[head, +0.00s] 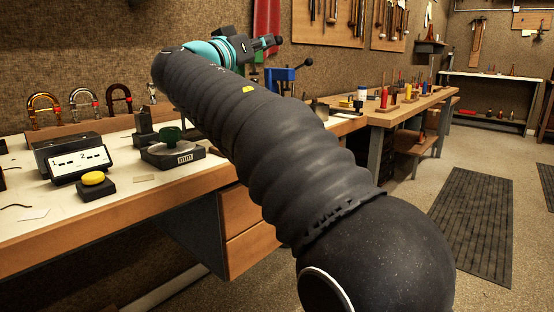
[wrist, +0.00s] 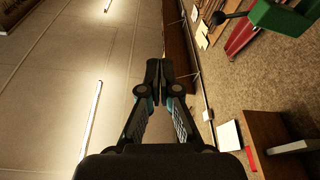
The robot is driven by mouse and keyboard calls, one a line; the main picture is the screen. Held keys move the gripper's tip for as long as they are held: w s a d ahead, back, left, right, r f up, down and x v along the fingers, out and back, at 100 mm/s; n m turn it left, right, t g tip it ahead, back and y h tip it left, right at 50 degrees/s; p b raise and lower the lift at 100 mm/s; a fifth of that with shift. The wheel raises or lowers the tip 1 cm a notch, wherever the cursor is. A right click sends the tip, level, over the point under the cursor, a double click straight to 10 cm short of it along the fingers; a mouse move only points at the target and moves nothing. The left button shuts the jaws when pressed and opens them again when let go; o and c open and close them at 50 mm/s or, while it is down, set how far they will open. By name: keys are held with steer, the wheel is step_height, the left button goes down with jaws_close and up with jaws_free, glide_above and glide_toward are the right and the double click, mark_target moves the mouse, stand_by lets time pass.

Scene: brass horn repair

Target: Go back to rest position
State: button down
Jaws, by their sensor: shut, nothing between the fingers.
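My gripper (head: 269,42) is at the far end of my raised arm in the head view, above the back of the workbench (head: 120,211). It points to the right and is small there. In the wrist view my gripper (wrist: 159,70) has its two fingertips together, with nothing visible between them. It is clear of any object. The wrist view is turned on its side and shows the ceiling lights (wrist: 91,120) and the wall. My dark arm hides part of the bench behind it.
On the bench are a display box (head: 78,163), a yellow button (head: 93,178), a gauge (head: 172,150) and several curved horn pieces (head: 44,106). A blue vise (head: 281,78) stands behind my arm. Open floor and a dark mat (head: 470,225) lie to the right.

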steer(key=s+d+f+n+g+y+p, duration=0.1)
steer(key=s+d+f+n+g+y, duration=0.2)
steer(key=s+d+f, duration=0.5)
steer(key=s+d+f+n+g+y+p, duration=0.1)
steer(key=s+d+f+g+y, duration=0.2)
steer(key=d+f, duration=0.75)
steer(key=s+f+g+y+p, duration=0.2)
steer(key=s+f+g+y, duration=0.3)
steer(key=s+f, duration=1.7)
steer(key=shift+s+f+y, duration=0.3)
steer(key=shift+s+y, duration=0.5)
steer(key=shift+s, duration=0.15)
